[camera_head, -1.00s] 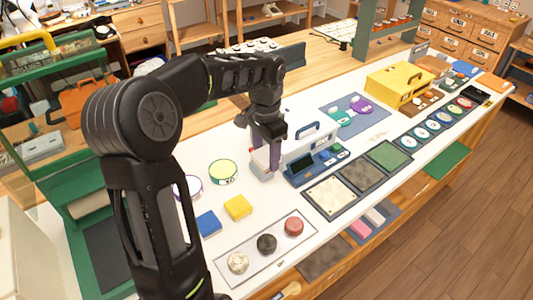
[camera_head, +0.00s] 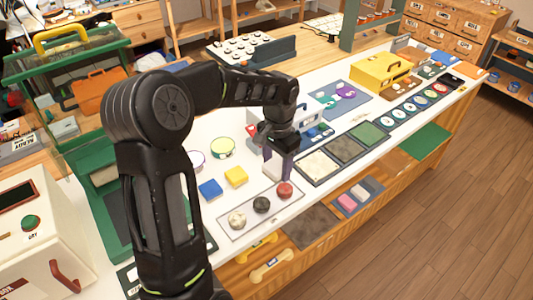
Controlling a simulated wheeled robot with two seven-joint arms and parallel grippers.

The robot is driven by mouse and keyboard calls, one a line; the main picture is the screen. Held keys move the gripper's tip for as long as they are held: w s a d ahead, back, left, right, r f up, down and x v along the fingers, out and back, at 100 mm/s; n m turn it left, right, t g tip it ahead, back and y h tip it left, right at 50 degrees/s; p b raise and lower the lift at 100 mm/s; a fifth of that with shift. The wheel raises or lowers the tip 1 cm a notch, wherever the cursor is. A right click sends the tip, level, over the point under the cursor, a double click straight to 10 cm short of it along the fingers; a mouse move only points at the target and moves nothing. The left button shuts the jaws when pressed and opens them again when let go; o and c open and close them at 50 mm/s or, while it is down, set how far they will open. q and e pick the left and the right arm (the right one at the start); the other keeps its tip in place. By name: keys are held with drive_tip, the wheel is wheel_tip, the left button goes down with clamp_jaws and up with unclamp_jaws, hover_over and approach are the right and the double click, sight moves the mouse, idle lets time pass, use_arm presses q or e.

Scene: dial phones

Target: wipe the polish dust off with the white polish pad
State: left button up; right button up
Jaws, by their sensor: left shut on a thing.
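A pale round pad (camera_head: 237,220), which looks like the white polish pad, sits at the near left end of a light tray (camera_head: 228,235). A black round pad (camera_head: 261,204) and a red round pad (camera_head: 285,189) sit beside it in a row. My left gripper (camera_head: 281,177) points down at the red pad's end of the tray, fingertips right at the red pad. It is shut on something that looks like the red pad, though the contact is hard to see. I cannot make out polish dust. My right gripper is out of view.
Cream (camera_head: 318,167), grey-brown (camera_head: 345,149) and green (camera_head: 370,134) panels lie right of the gripper. A yellow box (camera_head: 381,72) stands farther back.

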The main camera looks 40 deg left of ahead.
use_arm(q)
drive_tip(key=d+f+b, duration=0.3)
drive_tip(key=d+f, duration=0.2)
drive_tip(key=f, duration=0.3)
drive_tip(key=d+f+n+b, duration=0.1)
drive_tip(key=d+f+b, duration=0.2)
drive_tip(key=d+f, duration=0.2)
drive_tip(key=d+f+n+b, duration=0.1)
drive_tip(key=d+f+b, duration=0.3)
drive_tip(key=f, duration=0.8)
drive_tip(key=shift+d, duration=0.95)
drive_tip(key=shift+s+r, duration=0.1)
drive_tip(key=shift+s, duration=0.05)
